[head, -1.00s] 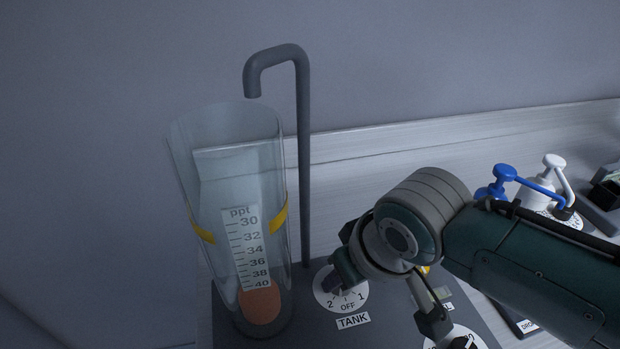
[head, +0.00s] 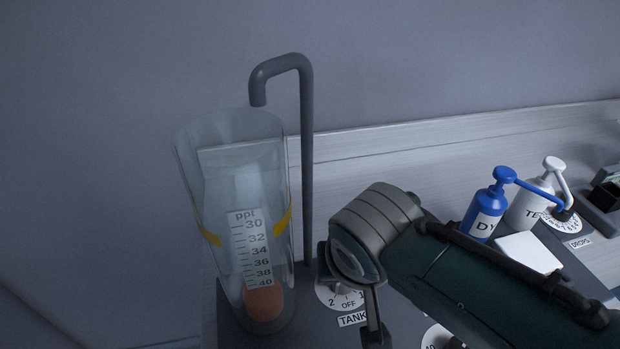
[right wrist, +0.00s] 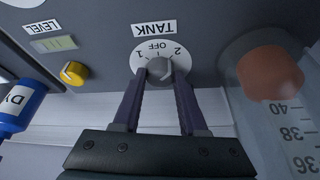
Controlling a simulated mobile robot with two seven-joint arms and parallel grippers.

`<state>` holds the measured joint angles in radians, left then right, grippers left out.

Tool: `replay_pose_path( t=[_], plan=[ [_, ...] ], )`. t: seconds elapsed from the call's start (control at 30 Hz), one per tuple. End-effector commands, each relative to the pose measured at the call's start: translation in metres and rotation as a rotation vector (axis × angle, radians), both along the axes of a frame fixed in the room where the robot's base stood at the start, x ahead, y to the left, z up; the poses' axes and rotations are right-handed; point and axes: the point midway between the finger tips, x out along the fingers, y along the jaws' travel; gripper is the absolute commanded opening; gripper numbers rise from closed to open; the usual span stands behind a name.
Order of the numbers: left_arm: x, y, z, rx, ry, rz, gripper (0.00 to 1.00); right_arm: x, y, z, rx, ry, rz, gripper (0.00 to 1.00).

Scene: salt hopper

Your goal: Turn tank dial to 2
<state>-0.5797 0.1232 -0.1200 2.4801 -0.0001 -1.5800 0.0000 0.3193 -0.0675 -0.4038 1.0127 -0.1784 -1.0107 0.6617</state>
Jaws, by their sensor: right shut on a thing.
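The TANK dial (head: 349,301) sits on the dark base panel, with its white face marked 1, OFF and 2. In the head view my right wrist covers part of it. The right wrist view shows the dial face (right wrist: 139,53) upside down with its grey round knob (right wrist: 160,69) in the middle. My right gripper (right wrist: 160,76) is shut on this knob, one finger on each side. I cannot make out where the knob points. The clear tank (head: 240,185), with a ppt scale and an orange disc (head: 264,299) low inside, stands left of the dial. My left gripper is not in view.
A grey bent pipe (head: 307,160) rises behind the tank. A blue pump bottle (head: 485,213) and a white one (head: 524,208) stand right, by a white pad (head: 528,252).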

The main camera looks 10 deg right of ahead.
Motion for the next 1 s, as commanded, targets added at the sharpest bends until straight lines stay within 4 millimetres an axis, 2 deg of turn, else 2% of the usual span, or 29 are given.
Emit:
replay_pose_path(
  t=[0.2,0.23,0.5,0.77,0.87,1.0],
  plan=[
    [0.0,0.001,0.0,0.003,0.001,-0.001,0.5,0.0,0.0,0.0,0.001,0.001,-0.003,0.0],
    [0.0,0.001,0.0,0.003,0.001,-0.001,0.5,0.0,0.0,0.0,0.001,0.001,-0.003,0.43],
    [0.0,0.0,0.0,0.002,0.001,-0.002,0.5,0.0,0.0,0.0,0.001,0.001,-0.001,0.72],
    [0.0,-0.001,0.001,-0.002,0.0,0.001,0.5,0.0,0.0,0.001,0.001,0.0,0.0,0.72],
    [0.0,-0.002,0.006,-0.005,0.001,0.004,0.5,-0.003,0.001,0.009,0.002,0.0,0.001,0.72],
    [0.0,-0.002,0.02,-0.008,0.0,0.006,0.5,-0.011,0.002,0.03,0.002,-0.001,0.001,0.72]
  ],
)
